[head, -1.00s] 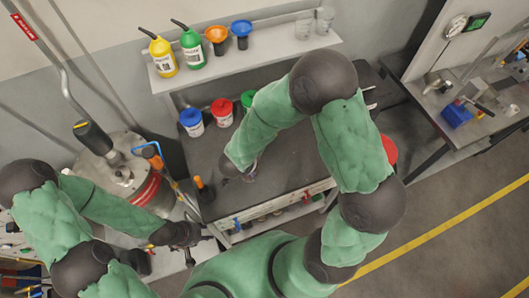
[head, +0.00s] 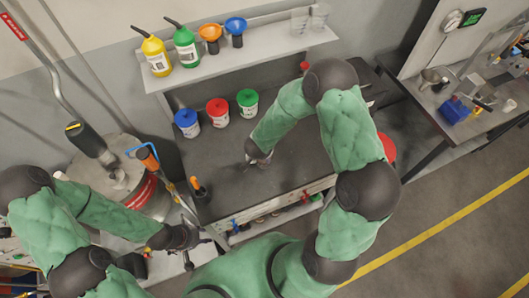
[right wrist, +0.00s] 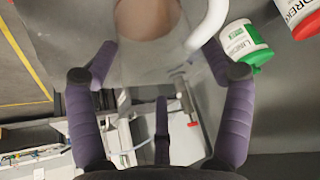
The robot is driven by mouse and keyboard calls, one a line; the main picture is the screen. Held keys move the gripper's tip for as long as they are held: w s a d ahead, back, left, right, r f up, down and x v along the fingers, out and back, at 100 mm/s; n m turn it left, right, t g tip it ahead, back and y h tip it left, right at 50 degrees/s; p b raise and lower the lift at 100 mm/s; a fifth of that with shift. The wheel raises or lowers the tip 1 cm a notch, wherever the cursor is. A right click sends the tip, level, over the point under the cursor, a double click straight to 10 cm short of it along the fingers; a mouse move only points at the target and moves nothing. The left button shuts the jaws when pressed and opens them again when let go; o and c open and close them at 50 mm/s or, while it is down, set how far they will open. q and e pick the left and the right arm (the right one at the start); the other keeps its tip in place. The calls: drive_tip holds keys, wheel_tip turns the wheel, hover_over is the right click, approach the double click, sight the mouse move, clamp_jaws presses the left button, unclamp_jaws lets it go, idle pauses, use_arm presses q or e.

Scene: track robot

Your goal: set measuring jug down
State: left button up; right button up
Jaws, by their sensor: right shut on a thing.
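My right gripper (right wrist: 160,62) is shut on the measuring jug (right wrist: 150,75), a clear, see-through vessel with a white curved handle (right wrist: 211,28) at its right in the right wrist view. A brown round patch shows through it. In the head view my right gripper (head: 259,155) is over the grey bench top (head: 215,165), mostly covered by its own arm, and the jug is barely visible there. I cannot tell whether the jug touches the bench. My left gripper (head: 192,240) is low at the left, by the bench's front left corner; its fingers are unclear.
Blue-lidded (head: 187,123), red-lidded (head: 218,112) and green-lidded (head: 247,102) tubs stand along the bench's back. An orange-handled tool (head: 197,186) is at its left edge. A shelf (head: 265,55) above holds bottles, funnels and clear jugs. The bench's middle front is clear.

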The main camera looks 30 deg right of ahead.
wheel_tip(320, 180, down, 3)
drive_tip(key=shift+d+f, duration=0.1)
drive_tip(key=shift+f, duration=0.05)
drive_tip(key=o, duration=1.6)
